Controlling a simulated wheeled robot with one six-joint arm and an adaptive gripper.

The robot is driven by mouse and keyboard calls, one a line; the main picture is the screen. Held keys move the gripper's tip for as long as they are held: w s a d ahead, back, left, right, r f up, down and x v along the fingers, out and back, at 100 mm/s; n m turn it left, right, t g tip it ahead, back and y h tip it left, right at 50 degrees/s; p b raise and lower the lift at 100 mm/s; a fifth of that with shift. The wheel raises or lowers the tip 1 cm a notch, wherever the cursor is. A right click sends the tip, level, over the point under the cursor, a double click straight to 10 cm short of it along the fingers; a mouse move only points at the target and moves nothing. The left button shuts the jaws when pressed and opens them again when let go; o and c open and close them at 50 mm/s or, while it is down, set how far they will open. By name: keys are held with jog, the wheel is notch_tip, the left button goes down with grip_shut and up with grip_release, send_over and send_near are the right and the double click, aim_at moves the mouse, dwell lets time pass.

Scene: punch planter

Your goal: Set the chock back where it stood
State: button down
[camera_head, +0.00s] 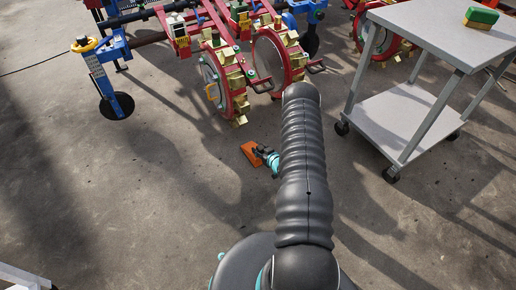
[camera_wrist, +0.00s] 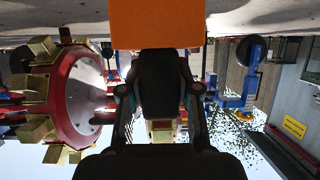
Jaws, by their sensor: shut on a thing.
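The orange chock (camera_head: 251,153) is low over or on the concrete floor, in front of the planter's wheels; I cannot tell whether it touches the floor. My gripper (camera_head: 262,154) is shut on it from the right side. In the wrist view the chock (camera_wrist: 157,24) fills the top middle, beyond the fingers of my gripper (camera_wrist: 158,55), and the floor lies at the top of the picture. The punch wheel (camera_head: 222,82) of the planter stands just behind the chock, with a gap between them. It also shows at the left of the wrist view (camera_wrist: 82,95).
A second punch wheel (camera_head: 280,60) stands right of the first. A grey cart (camera_head: 425,110) on casters stands at the right, with a green and yellow block (camera_head: 481,17) on top. A blue frame with a support disc (camera_head: 116,106) is at the left. Floor left of the chock is clear.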

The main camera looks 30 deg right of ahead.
jog(key=shift+s+p, duration=0.3)
jog(key=shift+s, duration=2.25)
jog(key=c, duration=0.7)
grip_release()
jog(key=shift+c, duration=0.2)
jog(key=shift+d, duration=0.1)
jog(key=v, duration=1.2)
